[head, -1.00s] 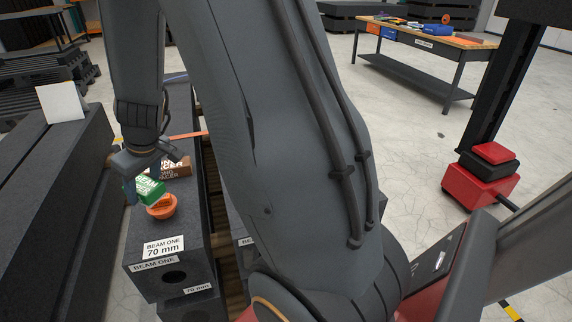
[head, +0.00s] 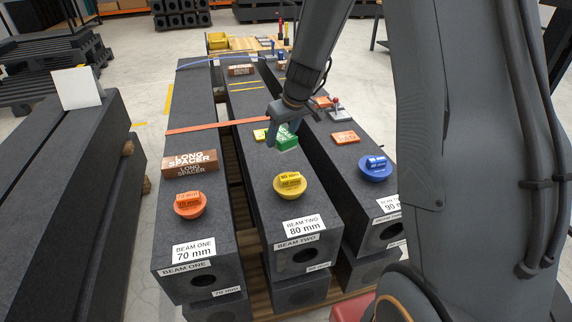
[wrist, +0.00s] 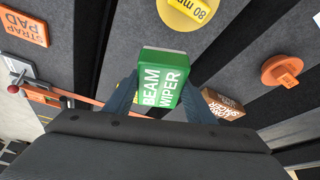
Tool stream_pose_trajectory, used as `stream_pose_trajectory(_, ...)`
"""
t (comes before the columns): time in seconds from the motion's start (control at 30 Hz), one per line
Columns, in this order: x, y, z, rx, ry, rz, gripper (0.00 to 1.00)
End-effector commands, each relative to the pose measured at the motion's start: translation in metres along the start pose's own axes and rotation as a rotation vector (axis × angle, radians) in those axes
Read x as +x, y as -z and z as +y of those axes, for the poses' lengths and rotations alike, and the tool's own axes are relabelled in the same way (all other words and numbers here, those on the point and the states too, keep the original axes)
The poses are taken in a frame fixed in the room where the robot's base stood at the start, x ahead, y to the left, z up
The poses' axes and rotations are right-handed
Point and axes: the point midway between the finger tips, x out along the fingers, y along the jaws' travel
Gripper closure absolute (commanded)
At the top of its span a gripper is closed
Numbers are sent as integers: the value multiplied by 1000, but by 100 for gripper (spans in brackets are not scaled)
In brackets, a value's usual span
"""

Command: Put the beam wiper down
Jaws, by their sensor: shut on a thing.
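The beam wiper is a green block with white lettering; it shows in the head view (head: 286,139) over the middle beam and large in the wrist view (wrist: 163,80). My gripper (head: 279,133) is shut on it, with a blue finger on each side in the wrist view (wrist: 152,92). The wiper is just above or on the top of beam two (head: 262,204); I cannot tell whether it touches. The yellow 80 mm plug (head: 290,185) stands nearer on the same beam.
The right beam carries a blue plug (head: 375,168), an orange strap pad (head: 345,138) and a red-knobbed tool (head: 340,112). An orange strap (head: 215,126) crosses the beams.

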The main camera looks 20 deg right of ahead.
Motion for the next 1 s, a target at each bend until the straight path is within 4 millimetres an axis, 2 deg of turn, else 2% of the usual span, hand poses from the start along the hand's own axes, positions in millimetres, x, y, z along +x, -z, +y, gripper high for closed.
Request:
stream_pose_trajectory(0.03,12,11,6,-8,4,-1,68)
stream_pose_trajectory(0.13,27,27,15,-22,8,-1,68)
stream_pose_trajectory(0.27,40,35,21,-29,11,-3,68)
stream_pose_trajectory(0.53,82,18,22,-30,12,-5,68)
stream_pose_trajectory(1.0,128,0,23,-30,10,-3,68)
